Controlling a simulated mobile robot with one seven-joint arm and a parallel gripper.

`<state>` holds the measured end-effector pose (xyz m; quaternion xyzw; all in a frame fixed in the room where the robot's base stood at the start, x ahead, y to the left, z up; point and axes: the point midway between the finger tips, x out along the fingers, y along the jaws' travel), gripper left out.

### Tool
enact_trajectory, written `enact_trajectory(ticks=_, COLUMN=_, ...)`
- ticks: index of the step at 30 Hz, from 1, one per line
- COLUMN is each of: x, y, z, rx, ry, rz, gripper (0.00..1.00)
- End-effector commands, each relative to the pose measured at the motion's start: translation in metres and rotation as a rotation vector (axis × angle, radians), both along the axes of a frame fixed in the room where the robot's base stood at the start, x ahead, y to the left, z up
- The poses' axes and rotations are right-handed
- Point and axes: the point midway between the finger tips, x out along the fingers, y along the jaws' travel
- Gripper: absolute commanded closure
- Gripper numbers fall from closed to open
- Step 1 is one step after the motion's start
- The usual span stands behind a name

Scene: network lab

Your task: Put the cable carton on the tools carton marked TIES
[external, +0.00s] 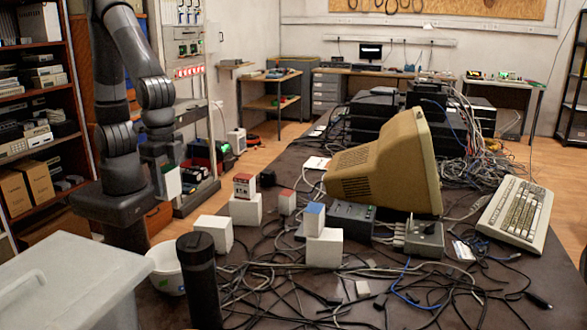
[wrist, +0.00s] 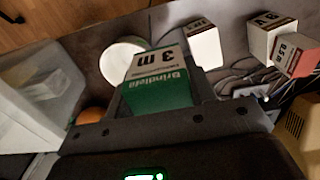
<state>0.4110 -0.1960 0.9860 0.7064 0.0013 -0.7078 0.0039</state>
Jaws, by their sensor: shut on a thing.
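My gripper (external: 160,168) is shut on a green and white cable carton (external: 171,184) and holds it in the air, left of the table's boxes. In the wrist view the held carton (wrist: 160,82) reads "3 m", between my fingers. A white carton (external: 213,233) stands alone beside the bowl, its top empty; in the wrist view this carton (wrist: 204,45) has a dark-lettered label too small to read for sure. Another white carton (external: 245,209) bears a red and white carton (external: 244,186), marked "0.5 m" in the wrist view (wrist: 298,53). I cannot make out TIES for certain.
A white bowl (external: 166,270), a black cylinder (external: 199,280) and a pale plastic bin (external: 70,285) stand at the front left. Cables cover the front; a beige monitor (external: 385,165) stands behind.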

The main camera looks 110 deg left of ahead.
Motion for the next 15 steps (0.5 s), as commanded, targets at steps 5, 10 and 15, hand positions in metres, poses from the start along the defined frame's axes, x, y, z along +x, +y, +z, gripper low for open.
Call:
enact_trajectory(ticks=5, x=-0.019, y=0.003, z=0.004, rx=0.003, ry=-0.003, rz=-0.005, gripper=0.76)
enact_trajectory(ticks=10, x=-0.009, y=0.018, z=-0.008, rx=0.006, ry=0.001, rz=-0.002, gripper=0.76)
enact_trajectory(ticks=15, x=0.019, y=0.046, z=-0.032, rx=0.005, ry=0.002, rz=0.000, gripper=0.76)
